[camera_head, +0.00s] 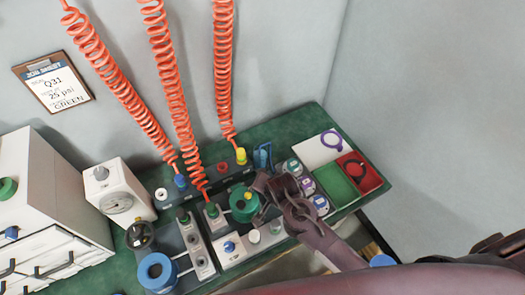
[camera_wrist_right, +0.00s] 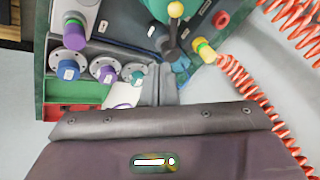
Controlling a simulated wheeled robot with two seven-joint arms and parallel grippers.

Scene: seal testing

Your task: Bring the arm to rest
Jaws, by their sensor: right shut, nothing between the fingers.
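My right arm comes in from the lower right in the head view, over the front right of the green bench (camera_head: 285,127). Its dark gripper (camera_head: 266,200) is shut and empty above the bench, next to a green round valve (camera_head: 243,205). From this view I cannot tell whether it touches the valve. My left gripper is not in view.
Clipboard (camera_head: 53,85) on the wall reads Q31, 25 psi, GREEN. Orange coiled hoses (camera_head: 170,75) hang to the bench. A gauge box (camera_head: 118,193), a blue ring fitting (camera_head: 157,271), labelled cylinders (camera_head: 307,186) and coloured trays (camera_head: 338,187) crowd it. Floor space right is free.

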